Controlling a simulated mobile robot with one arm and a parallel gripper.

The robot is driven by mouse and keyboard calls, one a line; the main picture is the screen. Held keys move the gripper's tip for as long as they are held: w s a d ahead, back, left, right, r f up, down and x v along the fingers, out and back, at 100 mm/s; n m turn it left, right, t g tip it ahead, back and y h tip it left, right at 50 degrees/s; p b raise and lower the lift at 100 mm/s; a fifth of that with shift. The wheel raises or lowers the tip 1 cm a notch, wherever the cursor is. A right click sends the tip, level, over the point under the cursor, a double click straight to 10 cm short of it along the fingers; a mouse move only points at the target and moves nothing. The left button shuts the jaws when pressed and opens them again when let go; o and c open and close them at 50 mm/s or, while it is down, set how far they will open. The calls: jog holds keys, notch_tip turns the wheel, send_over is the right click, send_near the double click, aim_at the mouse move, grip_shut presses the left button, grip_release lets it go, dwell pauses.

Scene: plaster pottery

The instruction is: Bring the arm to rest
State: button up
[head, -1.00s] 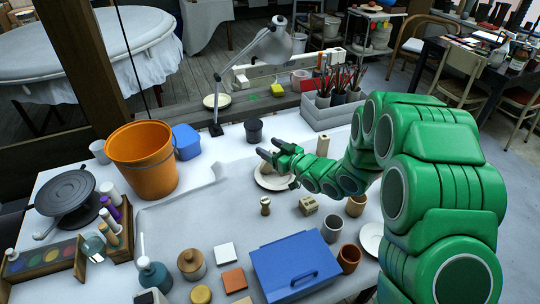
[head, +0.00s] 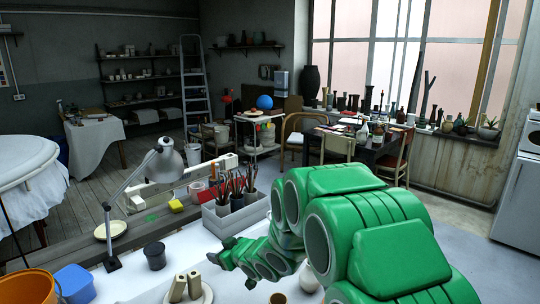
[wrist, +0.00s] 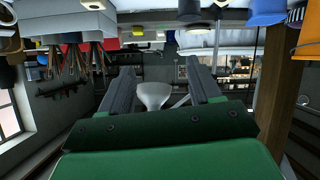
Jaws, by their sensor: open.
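My gripper (head: 222,252) is at the end of my green arm, above the white work table (head: 140,285) in the head view. The wrist view shows its two dark fingers (wrist: 163,88) spread apart with nothing held between them. A pale plate (head: 208,297) bearing two upright cream pieces (head: 186,285) stands below and left of the gripper, apart from it. The plate is cut off by the bottom edge of the head view.
A grey caddy (head: 232,222) of brushes stands behind the gripper. The desk lamp (head: 167,164), a black cup (head: 154,256), a blue bin (head: 74,284) and an orange bucket (head: 28,288) are to the left. The wrist view appears upside down.

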jog(key=s+d+r+m+g+h, duration=0.1)
jog(key=s+d+r+m+h, duration=0.2)
jog(key=d, duration=0.5)
jog(key=s+d+r+m+g+h, duration=0.1)
jog(key=s+d+h, duration=0.2)
jog(key=s+d, duration=0.45)
jog(key=s+d+r+m+g+h, duration=0.1)
jog(key=s+d+r+m+h, duration=0.15)
jog(key=d, duration=0.75)
jog(key=s+d+r+m+g, duration=0.1)
jog(key=s+g, duration=0.3)
jog(key=s, duration=1.2)
jog(key=s+d+r+m+g, duration=0.2)
jog(key=s+d+m+g, duration=0.1)
jog(key=s, duration=1.4)
jog(key=shift+s+d+r+g, duration=0.25)
jog(key=shift+s+r+g, duration=0.05)
jog(key=shift+g, duration=0.2)
jog(key=shift+o, duration=0.2)
